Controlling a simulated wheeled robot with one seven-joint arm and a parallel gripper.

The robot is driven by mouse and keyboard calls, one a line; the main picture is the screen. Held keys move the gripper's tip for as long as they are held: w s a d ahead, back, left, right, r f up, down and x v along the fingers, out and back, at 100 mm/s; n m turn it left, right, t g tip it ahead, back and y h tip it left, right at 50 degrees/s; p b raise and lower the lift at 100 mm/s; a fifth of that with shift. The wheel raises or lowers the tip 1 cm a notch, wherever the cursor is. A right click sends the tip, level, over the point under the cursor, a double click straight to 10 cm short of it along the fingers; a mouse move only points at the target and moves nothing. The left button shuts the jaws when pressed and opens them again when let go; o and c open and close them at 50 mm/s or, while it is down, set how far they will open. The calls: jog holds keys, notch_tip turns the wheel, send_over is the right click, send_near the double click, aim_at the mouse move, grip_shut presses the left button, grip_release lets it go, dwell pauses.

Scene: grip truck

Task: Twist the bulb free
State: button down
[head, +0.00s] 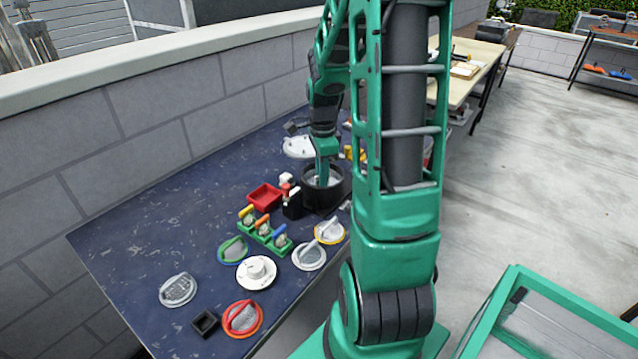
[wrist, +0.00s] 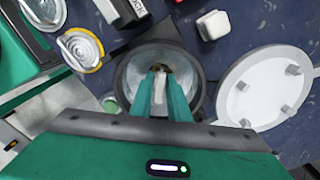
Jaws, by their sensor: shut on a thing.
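My gripper (head: 322,180) points down into the black round lamp housing (head: 318,203), which stands on the dark blue table. In the wrist view the two green fingers (wrist: 161,78) reach inside the shiny bowl of the housing (wrist: 128,75). They are shut on the bulb (wrist: 160,98), of which a pale part shows between them. A brassy spot shows by the fingertips. The bulb's base and its seat are hidden, so I cannot tell whether it is loose.
A white disc with tabs (wrist: 240,103) lies beside the housing, and a small white block (wrist: 213,25) is near. A red tray (head: 265,197), a green holder with coloured pieces (head: 265,234) and several round lids crowd the table's near part. The left side is clear.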

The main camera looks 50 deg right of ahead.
jog(key=shift+n, duration=5.8)
jog(key=c, duration=1.8)
grip_release()
jog(key=shift+o, duration=0.2)
jog(key=shift+s+r, duration=0.1)
jog(key=shift+r, duration=3.7)
jog(key=s+a+r+n, duration=0.1)
jog(key=s+a+n, duration=0.2)
jog(key=s+a, duration=0.3)
jog(key=s+a+r+n, duration=0.2)
jog(key=s+a, duration=0.4)
jog(key=s, duration=0.7)
jog(key=shift+s+r+n, duration=0.15)
jog(key=shift+s+n, duration=0.05)
jog(key=shift+n, duration=0.3)
